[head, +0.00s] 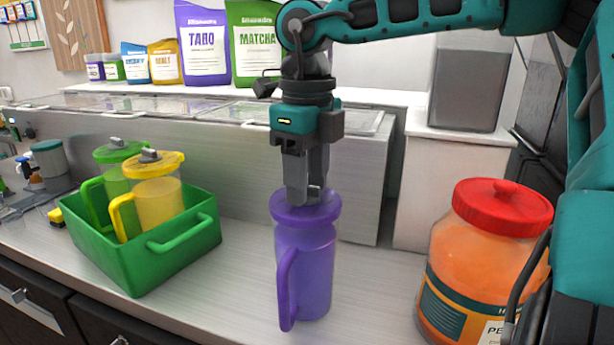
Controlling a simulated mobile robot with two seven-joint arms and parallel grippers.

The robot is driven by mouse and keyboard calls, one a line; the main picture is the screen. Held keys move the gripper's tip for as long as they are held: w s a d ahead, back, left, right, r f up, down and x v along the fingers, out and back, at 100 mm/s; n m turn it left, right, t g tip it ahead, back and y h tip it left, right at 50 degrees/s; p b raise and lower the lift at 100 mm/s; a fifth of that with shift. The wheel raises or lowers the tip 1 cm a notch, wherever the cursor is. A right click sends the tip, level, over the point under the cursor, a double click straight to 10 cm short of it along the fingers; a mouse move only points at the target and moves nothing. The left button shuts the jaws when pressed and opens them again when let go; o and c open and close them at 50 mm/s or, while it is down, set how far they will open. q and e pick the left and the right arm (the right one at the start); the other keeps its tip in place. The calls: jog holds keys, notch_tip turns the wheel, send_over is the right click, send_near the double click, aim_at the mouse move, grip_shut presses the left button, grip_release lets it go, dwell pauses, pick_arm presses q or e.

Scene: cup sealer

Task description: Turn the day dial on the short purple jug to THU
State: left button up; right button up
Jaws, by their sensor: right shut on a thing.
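The short purple jug (307,262) stands upright on the counter in the middle of the head view, with its handle (285,290) toward the front left. My right gripper (305,198) points straight down over its purple lid. It is shut on the small dial at the top of the lid, which the fingers mostly hide. The day markings on the dial cannot be read from here. My left gripper is not in the head view.
A green crate (160,268) at the left holds a green jug (117,172) and a yellow jug (160,197). A large jar with a red lid (502,206) stands at the right. A steel counter unit (240,150) rises behind. Bare counter lies on both sides of the purple jug.

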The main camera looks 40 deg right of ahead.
dwell(0.5)
jog(key=o, duration=1.1)
jog(key=shift+c, duration=0.2)
jog(key=shift+r, duration=0.1)
notch_tip(320, 180, up, 13)
jog(key=p, duration=0.1)
jog(key=shift+f, duration=0.2)
